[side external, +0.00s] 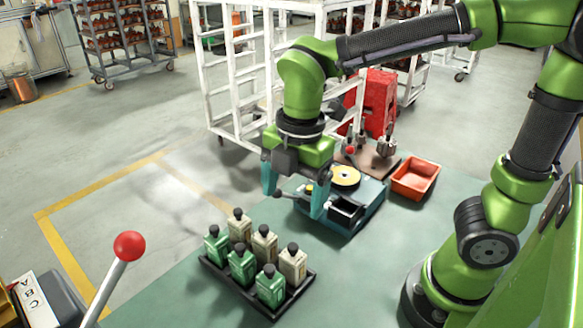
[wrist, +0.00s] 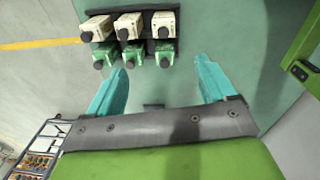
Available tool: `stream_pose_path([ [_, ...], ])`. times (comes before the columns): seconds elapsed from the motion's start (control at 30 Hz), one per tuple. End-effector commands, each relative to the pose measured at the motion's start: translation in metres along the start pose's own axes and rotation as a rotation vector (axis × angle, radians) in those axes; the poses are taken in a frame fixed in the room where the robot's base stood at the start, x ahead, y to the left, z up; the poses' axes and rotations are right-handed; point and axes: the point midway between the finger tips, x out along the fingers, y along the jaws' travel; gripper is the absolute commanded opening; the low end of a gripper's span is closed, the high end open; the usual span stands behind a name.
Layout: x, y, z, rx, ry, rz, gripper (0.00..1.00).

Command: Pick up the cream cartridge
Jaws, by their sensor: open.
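Three cream cartridges with dark caps stand in the back row of a black tray (side external: 234,287): a left one (side external: 239,231), a middle one (side external: 264,245) and a right one (side external: 293,265). Three green cartridges (side external: 242,264) stand in the front row. In the wrist view the cream row, with its middle cartridge (wrist: 130,26), lies beyond the green row (wrist: 134,55). My gripper (side external: 295,201) is open and empty, with teal fingers, above and behind the tray in the side view. In the wrist view my gripper (wrist: 163,78) has its fingertips short of the tray, apart from every cartridge.
A teal fixture (side external: 340,225) with a yellow disc stands under and behind my gripper. An orange-red bin (side external: 415,178) is to its right. A white rack (side external: 240,80) stands behind. A red-knobbed lever (side external: 129,246) rises at front left. Green surface right of the tray is clear.

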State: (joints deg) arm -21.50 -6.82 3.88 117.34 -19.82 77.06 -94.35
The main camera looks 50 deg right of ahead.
Motion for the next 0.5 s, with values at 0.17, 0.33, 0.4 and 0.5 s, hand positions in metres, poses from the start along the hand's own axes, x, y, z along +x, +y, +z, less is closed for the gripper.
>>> stream_pose_path([
  [0.17, -0.006, 0.003, -0.002, -0.41, -0.026, -0.049, 0.84],
  [0.33, -0.009, 0.0, -0.001, -0.612, -0.025, -0.073, 0.84],
  [0.4, -0.007, -0.001, 0.0, -0.647, -0.022, -0.077, 0.84],
  [0.5, 0.004, -0.002, 0.001, -0.663, -0.022, -0.081, 0.84],
])
